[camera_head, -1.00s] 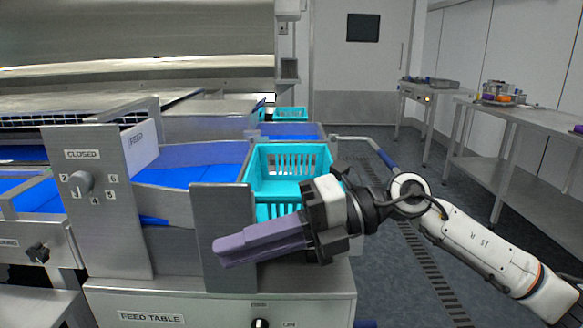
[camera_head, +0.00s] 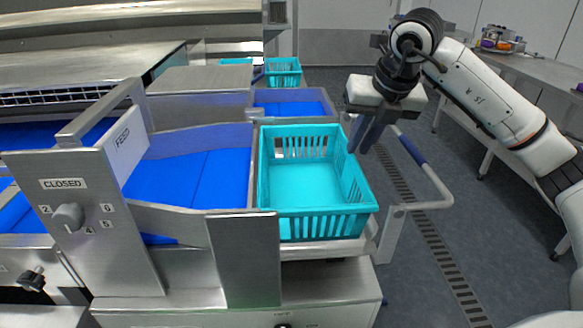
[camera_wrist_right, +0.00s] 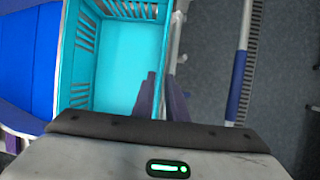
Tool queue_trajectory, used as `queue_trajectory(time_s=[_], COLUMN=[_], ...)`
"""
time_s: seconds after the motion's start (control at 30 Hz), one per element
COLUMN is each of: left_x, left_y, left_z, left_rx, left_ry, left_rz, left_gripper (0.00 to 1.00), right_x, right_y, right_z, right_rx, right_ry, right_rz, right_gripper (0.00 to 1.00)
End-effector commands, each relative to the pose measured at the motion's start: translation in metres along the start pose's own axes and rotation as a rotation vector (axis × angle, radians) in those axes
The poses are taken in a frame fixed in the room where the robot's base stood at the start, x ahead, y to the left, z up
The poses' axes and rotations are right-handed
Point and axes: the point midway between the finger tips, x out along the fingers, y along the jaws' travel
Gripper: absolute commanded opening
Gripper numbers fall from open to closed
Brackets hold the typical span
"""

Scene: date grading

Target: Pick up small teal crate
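A teal slotted crate (camera_head: 312,222) stands upright and empty at the end of the blue belt in the head view. It also fills the upper left of the right wrist view (camera_wrist_right: 88,60). My right gripper (camera_head: 360,146) is above the crate's right wall near its far right corner, fingers pointing down. In the right wrist view its purple fingers (camera_wrist_right: 163,84) are apart with a gap between them, near that wall's rim. Nothing is held. I cannot tell whether the fingers touch the crate. My left gripper is not in view.
Another teal crate (camera_head: 283,78) stands farther back. A steel panel (camera_head: 243,260) stands in front of the crate's left side. A rail with a blue grip (camera_head: 410,148) is to the right, with open floor beyond. A steel bench (camera_head: 520,72) stands at the back right.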

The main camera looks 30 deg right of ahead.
Motion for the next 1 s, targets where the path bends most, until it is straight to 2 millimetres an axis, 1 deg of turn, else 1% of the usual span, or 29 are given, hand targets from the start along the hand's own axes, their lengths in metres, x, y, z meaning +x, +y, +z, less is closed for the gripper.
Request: queue_trajectory(time_s=[0.1,0.2,0.47,0.7,0.8,1.0], left_x=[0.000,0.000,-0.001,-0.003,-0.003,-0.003], left_y=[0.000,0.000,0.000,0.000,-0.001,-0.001], left_z=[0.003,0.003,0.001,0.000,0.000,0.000], left_rx=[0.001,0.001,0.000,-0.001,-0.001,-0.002], left_ry=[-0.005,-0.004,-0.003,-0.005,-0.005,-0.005], left_rz=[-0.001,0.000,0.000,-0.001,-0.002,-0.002], left_gripper=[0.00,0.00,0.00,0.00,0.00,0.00], right_x=[0.021,0.035,0.057,0.092,0.098,0.099], right_y=[-0.003,-0.002,0.000,0.002,0.002,0.002], right_z=[-0.002,-0.001,-0.002,-0.002,-0.002,-0.001], right_rx=[0.002,0.001,0.000,-0.001,-0.001,-0.001], right_ry=[0.006,0.005,0.007,0.005,0.004,0.002], right_rz=[-0.012,-0.008,-0.007,-0.006,-0.005,-0.005], right_gripper=[0.12,0.12,0.12,0.12,0.12,0.12])
